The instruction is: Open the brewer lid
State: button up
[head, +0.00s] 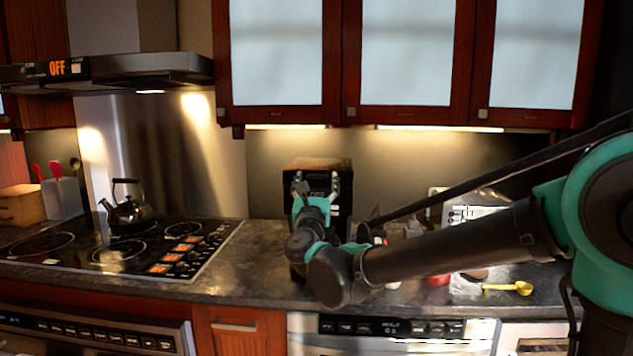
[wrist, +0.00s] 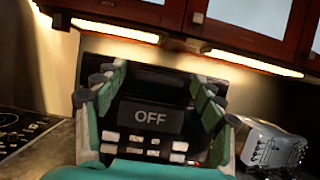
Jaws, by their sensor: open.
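The brewer (head: 290,173) is a dark box-shaped machine at the back of the counter, in the middle of the head view. Its lid (head: 318,163) is the flat brownish top and looks closed. In the wrist view the brewer (wrist: 150,118) shows an OFF display with several light buttons below it. My gripper (head: 316,184) is in front of the brewer, its fingers open and pointing up toward the lid's front edge. In the wrist view my gripper (wrist: 155,88) has its fingers on either side of the display, with nothing between them. Contact cannot be told. My arm hides the brewer's lower part.
A silver toaster (wrist: 275,148) stands right of the brewer. Wall cabinets (head: 408,60) hang above. A stove (head: 130,245) with a black kettle (head: 126,210) is at the left. A yellow scoop (head: 508,288) lies on the counter (head: 255,265) at the right.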

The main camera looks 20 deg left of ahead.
jog(key=shift+c, duration=0.6)
grip_shut()
jog(key=shift+r, duration=0.1)
jog(key=shift+r+g, duration=0.3)
jog(key=shift+r, duration=0.25)
jog(key=w+r+g+h, duration=0.1)
jog(key=w+r+g, duration=0.15)
jog(key=r, duration=0.45)
jog(key=w+r+g, duration=0.1)
jog(key=r+g, duration=0.3)
jog(key=r, duration=0.2)
jog(key=w+a+r+g, duration=0.2)
jog(key=w+a+r, duration=0.1)
jog(key=w+r, duration=0.7)
jog(key=shift+w+a+h, duration=0.25)
jog(key=shift+w+h, duration=0.15)
jog(key=shift+w, duration=0.05)
